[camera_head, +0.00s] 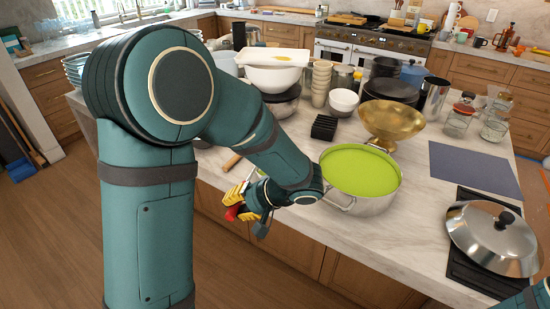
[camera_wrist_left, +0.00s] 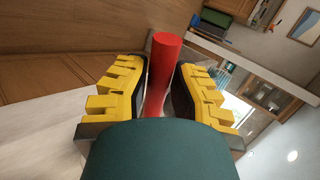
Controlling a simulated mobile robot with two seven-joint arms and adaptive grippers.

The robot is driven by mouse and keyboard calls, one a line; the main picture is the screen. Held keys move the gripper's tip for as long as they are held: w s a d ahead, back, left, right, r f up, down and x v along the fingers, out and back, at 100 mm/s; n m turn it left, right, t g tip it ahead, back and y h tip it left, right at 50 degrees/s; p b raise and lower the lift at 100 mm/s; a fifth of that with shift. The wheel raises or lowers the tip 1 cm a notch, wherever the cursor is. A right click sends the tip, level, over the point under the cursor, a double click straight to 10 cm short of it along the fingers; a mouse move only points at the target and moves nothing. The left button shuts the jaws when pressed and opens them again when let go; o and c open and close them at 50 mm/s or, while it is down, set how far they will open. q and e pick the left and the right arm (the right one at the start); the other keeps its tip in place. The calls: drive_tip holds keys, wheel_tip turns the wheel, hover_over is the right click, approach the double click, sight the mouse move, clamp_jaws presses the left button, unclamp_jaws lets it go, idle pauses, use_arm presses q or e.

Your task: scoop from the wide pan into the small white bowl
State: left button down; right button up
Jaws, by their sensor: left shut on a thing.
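The wide pan (camera_head: 368,205) is a silver pot with bright green contents (camera_head: 360,168), near the counter's front edge in the head view. The small white bowl (camera_head: 343,101) stands farther back, right of the stacked cups. My left gripper (camera_head: 243,203) has yellow fingers and is left of the pan, by the counter's front edge. It is shut on a red handle (camera_head: 232,212). In the left wrist view the red handle (camera_wrist_left: 164,55) stands between the yellow fingers (camera_wrist_left: 160,85). The tool's far end is hidden. My right gripper is out of view.
A gold bowl (camera_head: 392,120) stands just behind the pan. A domed lid (camera_head: 490,238) is at the right, with a grey mat (camera_head: 474,169) behind it. A black rack (camera_head: 324,127) and a large white bowl (camera_head: 272,79) stand left of the gold bowl. The counter in front of the lid is partly clear.

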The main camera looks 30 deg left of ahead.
use_arm(q)
drive_tip(key=shift+d, duration=0.1)
drive_tip(key=shift+r+y+b, duration=0.1)
drive_tip(key=shift+y+b, duration=0.2)
drive_tip(key=shift+y, duration=0.2)
idle(0.4)
drive_tip(key=shift+w+d+r+g+y+b, duration=0.1)
drive_tip(key=shift+d+g+y+b, duration=0.15)
drive_tip(key=shift+y, duration=0.25)
drive_tip(key=shift+d+g+y+b, duration=0.1)
drive_tip(key=shift+y+b, duration=0.2)
drive_tip(key=shift+y, duration=0.2)
drive_tip(key=shift+r+y, duration=0.25)
drive_tip(key=shift+y, duration=0.25)
drive_tip(key=shift+d, duration=0.1)
